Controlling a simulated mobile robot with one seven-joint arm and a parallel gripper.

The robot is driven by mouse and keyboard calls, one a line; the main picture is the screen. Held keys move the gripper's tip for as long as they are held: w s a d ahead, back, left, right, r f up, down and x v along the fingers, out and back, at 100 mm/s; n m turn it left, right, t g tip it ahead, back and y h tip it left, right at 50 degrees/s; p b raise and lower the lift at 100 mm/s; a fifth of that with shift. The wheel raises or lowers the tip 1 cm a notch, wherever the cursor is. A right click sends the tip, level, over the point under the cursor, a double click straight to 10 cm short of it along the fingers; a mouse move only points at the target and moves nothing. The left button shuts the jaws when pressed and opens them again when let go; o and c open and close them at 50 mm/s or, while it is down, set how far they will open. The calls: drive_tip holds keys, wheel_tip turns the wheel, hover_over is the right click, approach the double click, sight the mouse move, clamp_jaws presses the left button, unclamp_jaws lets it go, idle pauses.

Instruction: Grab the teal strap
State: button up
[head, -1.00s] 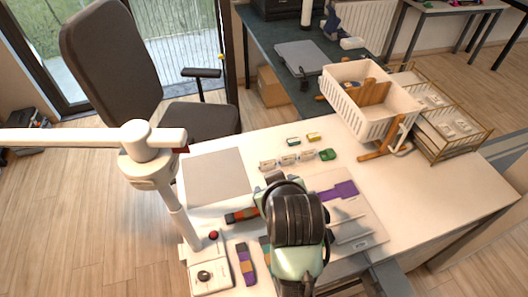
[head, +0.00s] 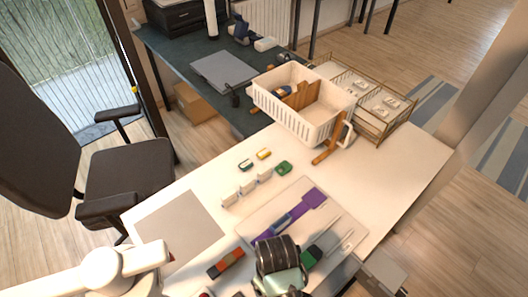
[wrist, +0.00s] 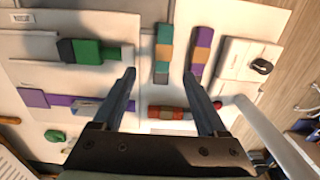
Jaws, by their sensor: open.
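The teal strap (wrist: 163,64) has an orange middle band and lies flat on the pale work surface in the wrist view. My gripper (wrist: 159,74) is open, with its two dark fingers apart and nothing held. In that view the near end of the strap shows between the fingertips; the height gap cannot be told. A purple strap with an orange band (wrist: 201,52) lies to its right. A red-orange strap (wrist: 170,113) lies crosswise nearer my palm. In the head view my wrist (head: 279,257) covers the area, and I cannot make out the teal strap there.
A green and dark piece (wrist: 90,51) lies left of the strap. A white box with a black knob (wrist: 250,62) stands at right. A purple strip (head: 312,198) lies on a pale board. A white basket (head: 300,105) stands at the table's far end.

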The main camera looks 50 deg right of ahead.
wheel_tip(320, 180, down, 4)
drive_tip(key=shift+r, duration=0.1)
drive_tip(key=shift+w+a+f, duration=0.15)
drive_tip(key=shift+w+f, duration=0.05)
drive_tip(key=shift+f, duration=1.2)
drive_tip(key=shift+w+a+f, duration=0.1)
drive_tip(key=shift+w+f, duration=0.05)
drive_tip(key=shift+f, duration=1.2)
clamp_jaws()
